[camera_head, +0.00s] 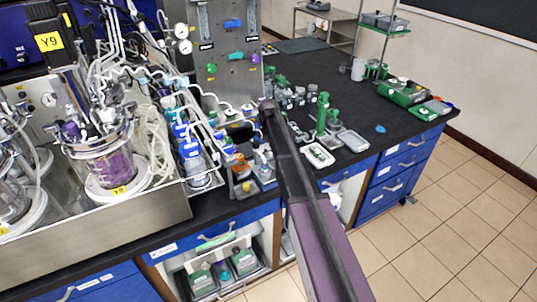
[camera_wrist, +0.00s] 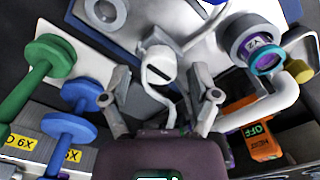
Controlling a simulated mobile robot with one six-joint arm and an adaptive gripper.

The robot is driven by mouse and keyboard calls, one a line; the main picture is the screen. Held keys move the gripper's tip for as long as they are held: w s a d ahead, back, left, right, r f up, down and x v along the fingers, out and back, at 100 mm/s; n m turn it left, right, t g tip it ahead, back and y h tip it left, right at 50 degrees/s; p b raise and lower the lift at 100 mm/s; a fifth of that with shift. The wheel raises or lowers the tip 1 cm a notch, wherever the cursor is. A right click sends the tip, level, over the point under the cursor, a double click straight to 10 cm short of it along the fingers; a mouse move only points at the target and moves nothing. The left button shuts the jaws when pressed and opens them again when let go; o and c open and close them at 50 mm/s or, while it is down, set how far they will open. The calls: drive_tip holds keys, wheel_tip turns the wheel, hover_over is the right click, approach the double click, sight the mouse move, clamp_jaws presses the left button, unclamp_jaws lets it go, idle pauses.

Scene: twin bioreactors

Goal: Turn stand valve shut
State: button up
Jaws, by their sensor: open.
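My gripper (camera_wrist: 163,90) is open in the wrist view, one finger on each side. Between and beyond the fingers is a white rounded fitting (camera_wrist: 158,66) with a dark slot, joined to a curved white tube. Green (camera_wrist: 50,58) and blue (camera_wrist: 70,132) handles stand at the left. I cannot tell which of these is the stand valve, or whether the fingers touch anything. In the head view my gripper (camera_head: 268,106) is at the bench, its fingers too small to read.
An orange tag reading "OFF" (camera_wrist: 262,130) is at the right in the wrist view. In the head view, a metal panel (camera_head: 228,90) with coloured knobs stands behind my gripper. A glass vessel (camera_head: 105,160) is left. Green tools and trays (camera_head: 318,155) lie right.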

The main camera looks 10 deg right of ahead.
drive_tip(key=shift+f, duration=0.25)
clamp_jaws()
drive_tip(key=shift+a, duration=0.1)
